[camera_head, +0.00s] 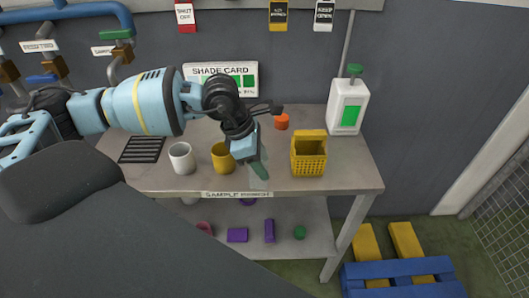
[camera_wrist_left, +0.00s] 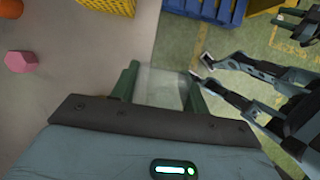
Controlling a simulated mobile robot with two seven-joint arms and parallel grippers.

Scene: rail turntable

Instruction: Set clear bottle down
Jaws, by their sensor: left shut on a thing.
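My left gripper (camera_head: 259,165) is shut on the clear bottle (camera_head: 262,173), which is faint and see-through and hangs by the front edge of the bench, left of the yellow basket. In the left wrist view the bottle (camera_wrist_left: 158,88) shows as a pale, clear shape between the two green fingers of my left gripper (camera_wrist_left: 160,82). I cannot tell whether its base touches the bench. Dark jointed parts (camera_wrist_left: 250,85) at the right of the left wrist view may be my right gripper; their state is unclear.
On the bench (camera_head: 345,172) stand a white mug (camera_head: 181,158), a yellow mug (camera_head: 222,158), a yellow basket (camera_head: 308,160), an orange object (camera_head: 281,122) and a white container (camera_head: 347,105). A black vent (camera_head: 142,149) lies left. A blue pallet (camera_head: 405,278) is on the floor. The bench's right front is clear.

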